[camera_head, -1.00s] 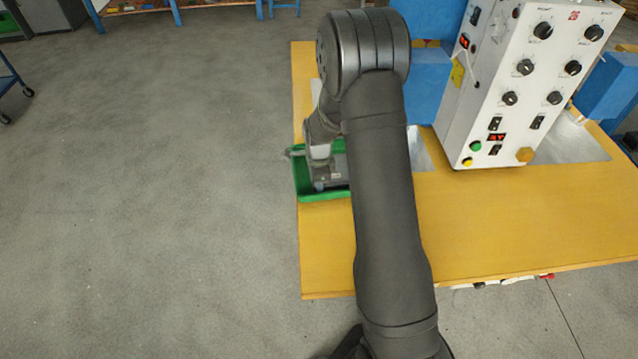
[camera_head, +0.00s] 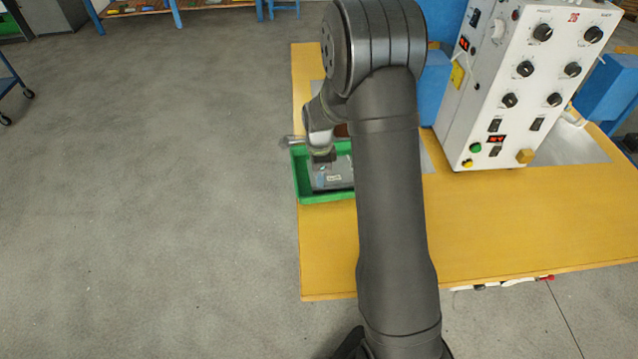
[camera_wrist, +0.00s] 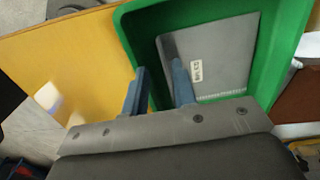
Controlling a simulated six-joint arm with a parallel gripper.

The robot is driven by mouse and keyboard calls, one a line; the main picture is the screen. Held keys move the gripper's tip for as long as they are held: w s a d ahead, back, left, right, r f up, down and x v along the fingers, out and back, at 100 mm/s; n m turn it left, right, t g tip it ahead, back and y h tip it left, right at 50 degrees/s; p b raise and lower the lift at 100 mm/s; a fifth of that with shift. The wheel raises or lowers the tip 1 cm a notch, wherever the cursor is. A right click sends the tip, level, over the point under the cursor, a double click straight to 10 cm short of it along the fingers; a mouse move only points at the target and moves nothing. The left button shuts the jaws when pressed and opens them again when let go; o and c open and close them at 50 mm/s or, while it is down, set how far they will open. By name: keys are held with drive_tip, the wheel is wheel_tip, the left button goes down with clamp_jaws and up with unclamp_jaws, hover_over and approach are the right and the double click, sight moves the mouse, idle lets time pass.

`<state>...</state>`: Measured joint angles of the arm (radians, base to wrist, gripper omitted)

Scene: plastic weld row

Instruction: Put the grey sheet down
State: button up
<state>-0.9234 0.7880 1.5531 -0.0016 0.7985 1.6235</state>
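The grey sheet (camera_wrist: 212,62), with a small white label, lies in the green tray (camera_wrist: 275,85) in the wrist view. In the head view the sheet (camera_head: 335,178) shows inside the tray (camera_head: 325,199), partly hidden by my arm. My gripper (camera_wrist: 158,66) is open, with a clear gap between its two blue-grey fingers. The left finger is over the tray's left side and the right finger overlaps the sheet's near left part in the picture. I cannot tell whether it touches. In the head view my gripper (camera_head: 321,156) is just above the tray, its fingers unclear.
The tray stands at the left edge of the yellow table (camera_head: 480,220). A white control box (camera_head: 530,80) with knobs and blue machine parts (camera_head: 610,85) stand to the right. The table front is clear. A blue cart (camera_head: 8,85) stands far left.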

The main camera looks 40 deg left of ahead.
sight(319, 189)
wheel_tip(319, 189, up, 7)
idle(0.3)
wheel_tip(319, 189, down, 12)
drive_tip(key=shift+f, duration=0.1)
wheel_tip(319, 189, up, 2)
drive_tip(key=shift+r, duration=1)
